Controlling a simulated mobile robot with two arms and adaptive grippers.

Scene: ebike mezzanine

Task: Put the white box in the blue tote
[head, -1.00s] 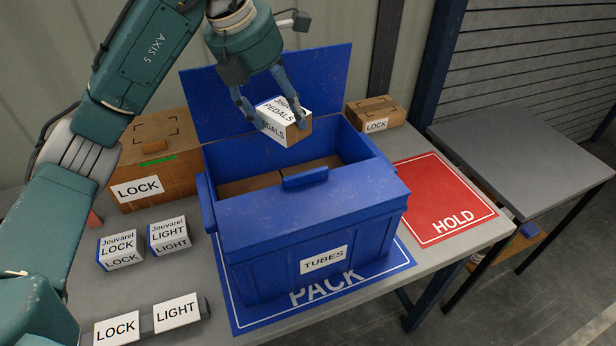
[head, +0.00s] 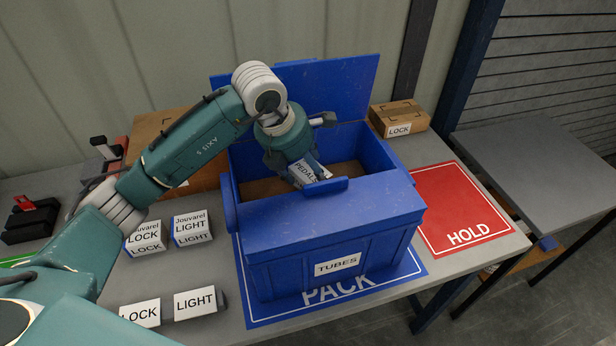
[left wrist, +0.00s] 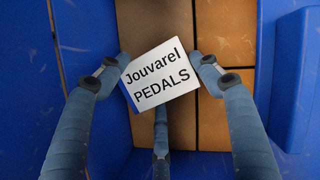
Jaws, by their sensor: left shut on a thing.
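The white box (head: 308,171), labelled Jouvarel PEDALS, is inside the mouth of the blue tote (head: 330,232), behind its front half lid. My left gripper (head: 293,172) is shut on the box, reaching down into the tote. In the left wrist view the box (left wrist: 158,76) sits tilted between the fingers of the gripper (left wrist: 160,85), above brown cartons on the tote floor. Whether the box touches the cartons, I cannot tell. The tote stands on the blue PACK mat, its back lid raised. My right gripper is not in view.
White LOCK (head: 146,238) and LIGHT (head: 191,228) boxes stand left of the tote. A brown LOCK carton (head: 400,118) is behind it at right. The red HOLD mat (head: 462,205) is bare. A grey side table (head: 540,165) is empty.

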